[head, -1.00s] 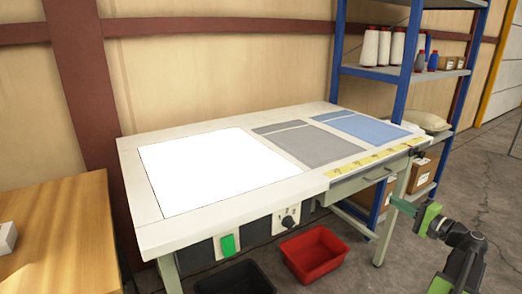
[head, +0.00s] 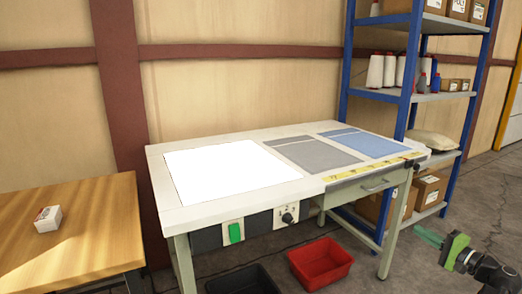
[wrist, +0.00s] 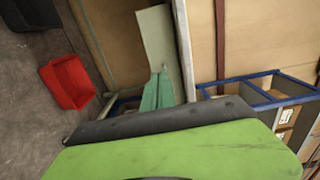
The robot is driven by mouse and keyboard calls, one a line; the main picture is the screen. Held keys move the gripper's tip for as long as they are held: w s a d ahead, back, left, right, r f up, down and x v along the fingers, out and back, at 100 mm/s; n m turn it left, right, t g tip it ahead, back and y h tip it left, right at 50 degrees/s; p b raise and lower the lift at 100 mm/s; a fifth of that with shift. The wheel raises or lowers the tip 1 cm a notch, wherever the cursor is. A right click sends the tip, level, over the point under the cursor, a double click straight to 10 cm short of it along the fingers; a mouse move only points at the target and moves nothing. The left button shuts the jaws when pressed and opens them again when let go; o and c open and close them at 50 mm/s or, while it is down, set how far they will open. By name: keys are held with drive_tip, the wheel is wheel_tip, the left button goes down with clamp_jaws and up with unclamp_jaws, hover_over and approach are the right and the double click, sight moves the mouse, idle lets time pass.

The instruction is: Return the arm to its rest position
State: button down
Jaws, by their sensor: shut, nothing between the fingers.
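My gripper (head: 430,237) is at the lower right of the head view, in front of the worktable's right end and apart from it. Its green fingers are together and nothing shows between them. The fingers (wrist: 158,92) also show in the wrist view, beyond my green and black gripper body. The worktable (head: 180,216) has a bright white panel (head: 230,170), a folded grey cloth (head: 312,153) and a folded blue cloth (head: 365,143) on top. My arm's dark links show at the lower right corner of the head view.
A blue-framed shelf (head: 408,70) with thread cones and boxes stands behind the worktable's right end. A red bin (head: 321,264) and a black bin (head: 240,282) are below the table. A wooden table (head: 85,225) with a small box (head: 48,219) is at left.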

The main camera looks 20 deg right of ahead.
drive_tip(key=w+a+f+n+g+y, duration=0.1)
drive_tip(key=w+a+f+n+g, duration=0.2)
drive_tip(key=a, duration=0.6)
drive_tip(key=w+a+f+n+g+y, duration=0.1)
drive_tip(key=w+a+f+g+y, duration=0.15)
drive_tip(key=w+a+f, duration=0.4)
drive_tip(key=w+a+f+n+g+y, duration=0.1)
drive_tip(key=w+a+f+n+g, duration=0.15)
drive_tip(key=a, duration=0.85)
drive_tip(key=s+a+f+n+g+h, duration=0.2)
drive_tip(key=a+f+n+g+h, duration=0.15)
drive_tip(key=a, duration=0.55)
drive_tip(key=s+a+f+n+g+h, duration=0.1)
drive_tip(key=a+f+n+g+h, duration=0.2)
drive_tip(key=a, duration=0.6)
drive_tip(key=s+a+f+n+g+h, duration=0.1)
drive_tip(key=s+a+f+n+g, duration=0.15)
drive_tip(key=a+f, duration=0.45)
wheel_tip(320, 180, up, 38)
drive_tip(key=a+p, duration=0.1)
drive_tip(key=p, duration=3.5)
drive_tip(key=shift+w+a, duration=0.3)
drive_tip(key=shift+w, duration=0.15)
drive_tip(key=shift+f, duration=0.15)
